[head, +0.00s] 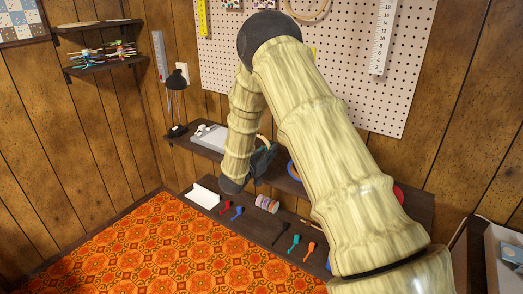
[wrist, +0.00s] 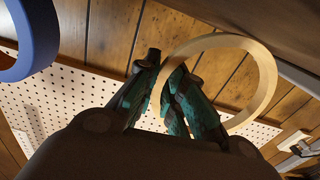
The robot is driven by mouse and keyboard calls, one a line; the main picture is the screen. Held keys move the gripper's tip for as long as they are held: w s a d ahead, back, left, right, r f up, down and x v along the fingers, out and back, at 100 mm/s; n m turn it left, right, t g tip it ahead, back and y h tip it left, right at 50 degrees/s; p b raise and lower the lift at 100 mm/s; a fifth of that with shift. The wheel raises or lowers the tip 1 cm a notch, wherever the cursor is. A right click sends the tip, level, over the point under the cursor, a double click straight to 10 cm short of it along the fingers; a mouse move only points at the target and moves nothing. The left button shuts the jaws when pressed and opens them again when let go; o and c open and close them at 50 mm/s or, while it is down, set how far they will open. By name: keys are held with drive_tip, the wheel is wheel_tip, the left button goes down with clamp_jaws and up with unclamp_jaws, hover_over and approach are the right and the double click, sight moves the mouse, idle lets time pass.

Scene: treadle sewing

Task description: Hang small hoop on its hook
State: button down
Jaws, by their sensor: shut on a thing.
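My gripper (wrist: 170,85) is shut on a pale wooden hoop, the small hoop (wrist: 262,65), whose near side passes between the fingers in the wrist view. In the head view my gripper (head: 263,160) is low over the shelves in front of the wall, and only a sliver of the small hoop (head: 262,138) shows beside it. The pegboard (head: 340,85) is on the wall above; it also shows in the wrist view (wrist: 75,95). A larger wooden hoop (head: 308,12) hangs near its top. I cannot make out the small hoop's hook.
A blue ring (head: 292,171) is close to my gripper; it shows at upper left in the wrist view (wrist: 30,45). A dark lower shelf (head: 262,226) holds spools (head: 267,204) and several coloured tools. A black lamp (head: 176,100) stands at the left. A ruler (head: 381,40) hangs on the pegboard.

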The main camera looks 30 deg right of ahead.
drive_tip(key=shift+r, duration=0.95)
drive_tip(key=shift+s+a+r, duration=0.15)
drive_tip(key=shift+r, duration=0.3)
drive_tip(key=shift+s+a+r, duration=0.1)
drive_tip(key=shift+r, duration=0.3)
drive_tip(key=s+a+r+b, duration=0.1)
drive_tip(key=s+a, duration=0.7)
drive_tip(key=s, duration=0.4)
drive_tip(key=shift+s+a+r, duration=0.25)
drive_tip(key=shift+s+a, duration=0.05)
drive_tip(key=shift+a, duration=0.05)
